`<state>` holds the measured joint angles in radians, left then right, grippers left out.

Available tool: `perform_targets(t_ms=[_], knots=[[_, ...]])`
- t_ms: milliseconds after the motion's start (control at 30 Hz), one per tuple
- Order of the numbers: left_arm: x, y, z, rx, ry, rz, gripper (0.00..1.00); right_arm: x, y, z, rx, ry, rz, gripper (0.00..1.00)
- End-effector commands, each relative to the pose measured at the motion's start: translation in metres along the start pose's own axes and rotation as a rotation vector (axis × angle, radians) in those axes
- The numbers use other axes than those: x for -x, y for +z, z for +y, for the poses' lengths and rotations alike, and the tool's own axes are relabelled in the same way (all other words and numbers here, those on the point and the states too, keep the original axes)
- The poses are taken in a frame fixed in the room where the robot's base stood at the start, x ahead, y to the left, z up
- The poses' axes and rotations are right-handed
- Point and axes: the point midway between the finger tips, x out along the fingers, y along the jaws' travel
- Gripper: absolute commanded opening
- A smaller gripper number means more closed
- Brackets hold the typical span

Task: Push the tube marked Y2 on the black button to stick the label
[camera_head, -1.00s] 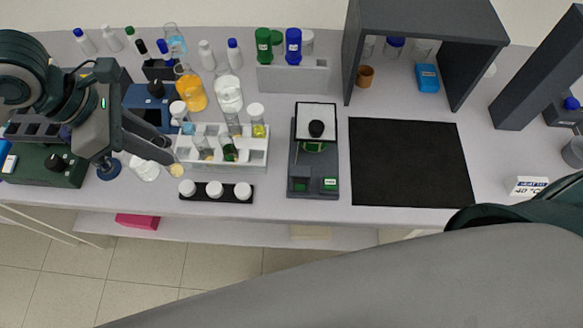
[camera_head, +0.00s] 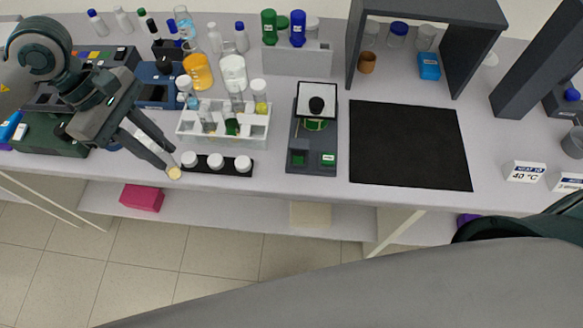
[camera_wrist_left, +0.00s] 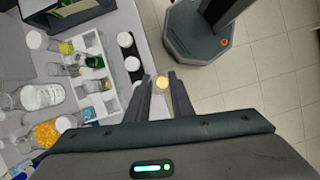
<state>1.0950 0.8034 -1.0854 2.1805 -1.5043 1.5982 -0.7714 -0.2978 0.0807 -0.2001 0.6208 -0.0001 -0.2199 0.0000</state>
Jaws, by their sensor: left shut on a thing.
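My left gripper (camera_head: 172,160) is shut on a tube (camera_head: 174,173). Its round pale-yellow end shows between the fingertips in the head view and in the left wrist view (camera_wrist_left: 161,84). The rest of the tube is hidden, and no Y2 mark can be read. The tube appears at the table's front edge, left of the black strip with white caps. My right gripper is out of view.
A white rack (camera_head: 222,142) with tubes stands between the left gripper and the device. A black strip with white-capped items (camera_head: 215,167) lies in front of it. Flasks (camera_head: 198,72) and bottles stand behind. A black mat (camera_head: 410,145) lies right of the device.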

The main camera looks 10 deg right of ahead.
Motion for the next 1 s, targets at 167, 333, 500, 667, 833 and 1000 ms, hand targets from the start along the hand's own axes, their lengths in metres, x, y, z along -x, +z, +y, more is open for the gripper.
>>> perform_targets(t_ms=[167,333,500,667,833,1000], knots=[[-0.011,-0.017,-0.002,-0.222,-0.089,-0.001,0.05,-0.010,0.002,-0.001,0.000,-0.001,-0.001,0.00],[-0.019,-0.035,-0.005,-0.501,-0.197,-0.005,0.05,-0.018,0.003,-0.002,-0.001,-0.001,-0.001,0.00],[-0.025,-0.050,-0.010,-0.757,-0.298,-0.007,0.05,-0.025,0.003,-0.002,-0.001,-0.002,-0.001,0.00],[-0.026,-0.060,-0.013,-0.913,-0.363,-0.015,0.05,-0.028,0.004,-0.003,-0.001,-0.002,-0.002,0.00],[-0.026,-0.063,-0.014,-0.981,-0.392,-0.020,0.05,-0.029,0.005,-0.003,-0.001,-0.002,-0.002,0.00],[-0.026,-0.064,-0.014,-0.986,-0.394,-0.021,0.05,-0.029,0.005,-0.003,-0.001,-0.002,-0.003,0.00]])
